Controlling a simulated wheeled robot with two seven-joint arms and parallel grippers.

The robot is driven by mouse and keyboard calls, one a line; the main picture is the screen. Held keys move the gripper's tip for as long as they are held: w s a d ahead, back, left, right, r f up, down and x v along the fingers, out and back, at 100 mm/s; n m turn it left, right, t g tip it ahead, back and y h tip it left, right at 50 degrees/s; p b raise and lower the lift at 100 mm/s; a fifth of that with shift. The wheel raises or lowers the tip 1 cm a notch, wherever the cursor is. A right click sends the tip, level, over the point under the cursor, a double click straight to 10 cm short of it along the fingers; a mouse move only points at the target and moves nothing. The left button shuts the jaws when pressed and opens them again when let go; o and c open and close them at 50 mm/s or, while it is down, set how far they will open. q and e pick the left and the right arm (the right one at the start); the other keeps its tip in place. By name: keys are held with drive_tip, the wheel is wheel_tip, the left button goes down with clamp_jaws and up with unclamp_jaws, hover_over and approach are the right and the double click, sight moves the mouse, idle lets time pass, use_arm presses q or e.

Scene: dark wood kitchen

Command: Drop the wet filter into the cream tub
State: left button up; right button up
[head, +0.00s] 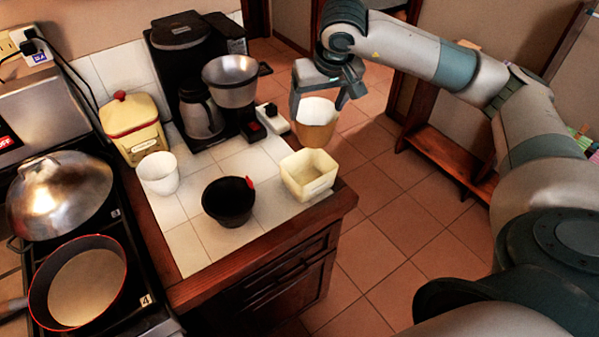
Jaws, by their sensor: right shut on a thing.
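My right gripper (318,98) is shut on the wet filter (317,132), a cup shape with a pale rim and a brown lower part. It holds the filter in the air, upright or nearly so. The cream tub (308,184), square and open at the top, stands at the right corner of the tiled counter. In the picture the filter is just above the tub's far edge; its exact height and whether it is over the opening I cannot tell. My left gripper is not in view.
A coffee maker (181,62) with a metal basket (230,82) stands behind. Pans sit on the stove at left.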

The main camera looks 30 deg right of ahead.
drive_tip(key=shift+d, duration=0.2)
drive_tip(key=shift+f+b, duration=0.85)
drive_tip(key=shift+f, duration=2.15)
drive_tip(key=o, duration=1.4)
drive_tip(key=shift+c, duration=0.2)
drive_tip(key=shift+a+r, duration=0.1)
drive_tip(key=shift+r, duration=0.05)
drive_tip(key=b+v, duration=0.4)
drive_tip(key=v, duration=1.3)
drive_tip(key=shift+s, duration=0.2)
